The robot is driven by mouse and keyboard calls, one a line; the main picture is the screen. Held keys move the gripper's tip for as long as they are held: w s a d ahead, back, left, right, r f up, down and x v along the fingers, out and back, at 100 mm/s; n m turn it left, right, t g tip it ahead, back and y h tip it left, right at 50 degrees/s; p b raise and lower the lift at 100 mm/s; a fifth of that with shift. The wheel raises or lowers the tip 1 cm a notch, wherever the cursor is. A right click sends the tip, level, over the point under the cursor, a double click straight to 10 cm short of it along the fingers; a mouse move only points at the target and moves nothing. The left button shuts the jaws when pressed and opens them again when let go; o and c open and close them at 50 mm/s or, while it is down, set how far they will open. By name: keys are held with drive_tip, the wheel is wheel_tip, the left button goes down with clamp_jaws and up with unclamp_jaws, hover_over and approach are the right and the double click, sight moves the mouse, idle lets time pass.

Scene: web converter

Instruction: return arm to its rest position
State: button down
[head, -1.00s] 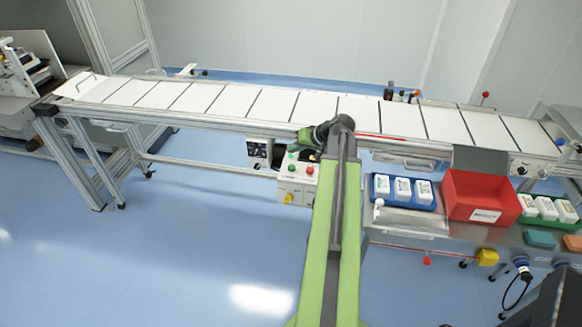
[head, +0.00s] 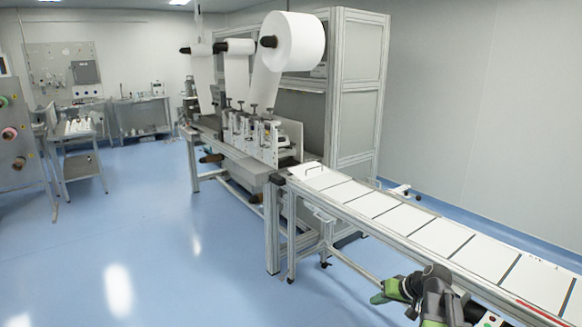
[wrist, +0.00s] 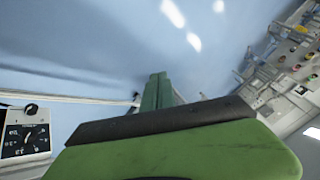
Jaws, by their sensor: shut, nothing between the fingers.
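My gripper (head: 384,294) is in the lower right of the head view, at the near side of the conveyor. Its green fingers point left, and dark arm joints show beside them. In the wrist view my gripper (wrist: 157,80) has its two green fingers together with nothing between them. Blue floor lies beyond the fingertips. Most of my arm is outside the head view.
The conveyor (head: 405,221) with white panels runs to the lower right. The web converter (head: 255,140) with white rolls (head: 293,41) stands behind its far end. A control box with a dial (wrist: 25,133) is at left in the wrist view. Blue floor (head: 130,230) is open at left.

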drive_tip(key=s+a+f+n+g+h, duration=0.1)
drive_tip(key=s+a+g, duration=0.1)
drive_tip(key=a, duration=0.5)
drive_tip(key=s+a+f+n+g, duration=0.1)
drive_tip(key=s+a+f, duration=0.1)
drive_tip(key=a, duration=0.5)
drive_tip(key=s+a+f+n+g+h, duration=0.1)
drive_tip(key=s+a+n+g, duration=0.15)
drive_tip(key=a, duration=0.45)
drive_tip(key=s+d+f+m+h, duration=0.1)
drive_tip(key=s+d+m+h, duration=0.1)
drive_tip(key=s+d+m, duration=0.1)
drive_tip(key=shift+s+d+g+h, duration=0.3)
drive_tip(key=shift+s+d+g, duration=0.05)
drive_tip(key=shift+s+d, duration=0.5)
drive_tip(key=shift+f, duration=0.15)
